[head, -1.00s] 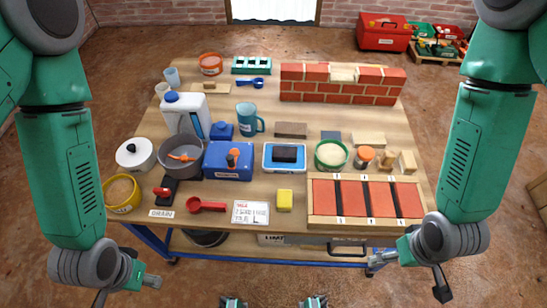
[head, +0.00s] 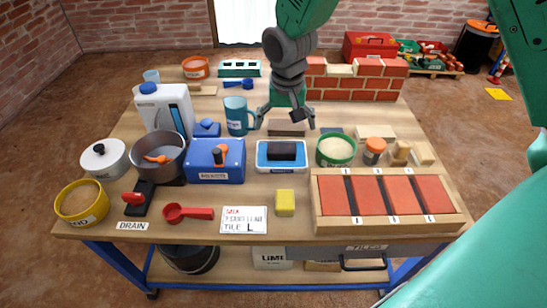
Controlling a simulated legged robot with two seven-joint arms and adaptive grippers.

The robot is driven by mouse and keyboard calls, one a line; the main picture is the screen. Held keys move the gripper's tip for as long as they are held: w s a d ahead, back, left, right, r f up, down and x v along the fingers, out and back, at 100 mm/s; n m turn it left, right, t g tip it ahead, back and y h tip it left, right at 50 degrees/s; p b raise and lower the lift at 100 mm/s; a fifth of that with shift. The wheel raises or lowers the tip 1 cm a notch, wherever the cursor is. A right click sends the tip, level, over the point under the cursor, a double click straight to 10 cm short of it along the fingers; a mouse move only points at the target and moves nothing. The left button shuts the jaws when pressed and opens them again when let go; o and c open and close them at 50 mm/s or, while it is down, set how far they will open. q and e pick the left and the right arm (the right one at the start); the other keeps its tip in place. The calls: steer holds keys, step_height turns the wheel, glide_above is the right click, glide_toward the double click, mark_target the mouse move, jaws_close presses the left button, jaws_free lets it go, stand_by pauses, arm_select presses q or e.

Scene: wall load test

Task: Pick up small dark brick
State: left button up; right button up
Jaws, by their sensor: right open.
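A brown-grey brick (head: 287,129) lies flat on the wooden table in front of the brick wall. My right gripper (head: 287,119) is open above it, pointing down, with one finger towards each end of the brick. No contact between the fingers and the brick can be made out. The gripper hides part of the brick's back. A small dark slab (head: 333,130) lies just right of it. My left gripper is not in view.
A red brick wall (head: 355,84) stands behind. A blue mug (head: 238,116) stands close left of the gripper. A green bowl (head: 336,151) of pale powder and a jar with an orange lid (head: 374,150) are to the right. A framed tile tray (head: 318,215) lies at the front right.

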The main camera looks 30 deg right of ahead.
mark_target(281, 147)
steer(key=f, duration=0.3)
steer(key=f+b, duration=0.1)
steer(key=shift+w+d+f, duration=0.15)
steer(key=shift+w+f, duration=0.15)
steer(key=shift+w+f+b, duration=0.1)
steer(key=shift+f+b, duration=0.35)
steer(key=shift+f, duration=0.2)
steer(key=f+b, duration=0.1)
steer(key=f, duration=0.1)
steer(key=w+f+b, duration=0.1)
steer(key=f, duration=0.1)
steer(key=shift+d+f, duration=0.1)
steer(key=shift+f, duration=0.05)
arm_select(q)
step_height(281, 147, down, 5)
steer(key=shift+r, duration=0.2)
arm_select(e)
steer(key=shift+s, duration=0.1)
steer(key=c, duration=1.6)
step_height(281, 147, up, 10)
steer(key=p, duration=0.4)
steer(key=shift+r, duration=0.2)
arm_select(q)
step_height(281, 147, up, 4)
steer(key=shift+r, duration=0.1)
